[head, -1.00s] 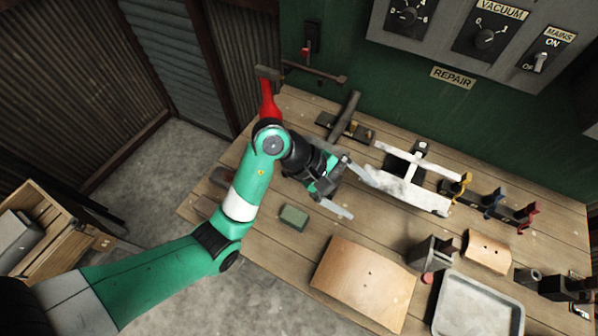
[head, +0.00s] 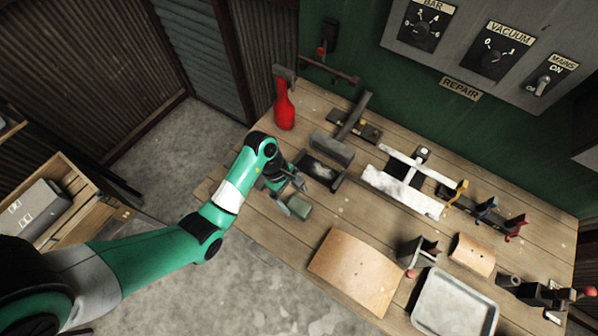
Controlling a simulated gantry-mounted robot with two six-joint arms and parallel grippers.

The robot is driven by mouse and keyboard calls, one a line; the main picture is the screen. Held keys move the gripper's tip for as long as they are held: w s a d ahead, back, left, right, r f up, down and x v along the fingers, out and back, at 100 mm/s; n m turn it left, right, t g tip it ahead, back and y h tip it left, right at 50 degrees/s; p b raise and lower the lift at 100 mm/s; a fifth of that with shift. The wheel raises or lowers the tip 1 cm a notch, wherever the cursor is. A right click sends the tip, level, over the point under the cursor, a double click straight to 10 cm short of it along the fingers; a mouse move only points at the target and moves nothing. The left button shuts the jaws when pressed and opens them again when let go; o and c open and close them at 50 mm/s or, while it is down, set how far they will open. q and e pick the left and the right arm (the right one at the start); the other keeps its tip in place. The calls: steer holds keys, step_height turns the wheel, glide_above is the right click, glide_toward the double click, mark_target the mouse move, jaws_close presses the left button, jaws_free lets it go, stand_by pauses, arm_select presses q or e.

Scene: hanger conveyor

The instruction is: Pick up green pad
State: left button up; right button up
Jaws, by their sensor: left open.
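The green pad (head: 299,206) is a small block lying on the wooden workbench, near its front left edge. My left gripper (head: 291,195) is open right beside it, at its upper left, with the fingers pointing towards the pad. One finger overlaps the pad's left side in the head view, and I cannot tell whether it touches. The gap between the fingers is partly hidden. My right gripper is not in view.
A curved tan sheet (head: 356,270) lies right of the pad, with a metal tray (head: 456,303) beyond it. A dark tray (head: 319,172) and a grey block (head: 332,148) lie behind the pad.

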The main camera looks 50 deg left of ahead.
mark_target(299, 206)
arm_select(q)
steer(key=b+x, duration=0.1)
steer(key=x, duration=0.4)
steer(key=shift+s+d+f, duration=0.1)
steer(key=shift+d, duration=0.05)
jaws_close()
steer(key=shift+r+p, duration=0.5)
steer(key=shift+r, duration=1.25)
steer(key=s+d+r+p, duration=0.5)
steer(key=s+r, duration=0.4)
steer(key=s, duration=0.3)
steer(key=shift+s+d+r+p, duration=0.2)
steer(key=shift+s+r+p, duration=0.2)
steer(key=shift+p, duration=0.35)
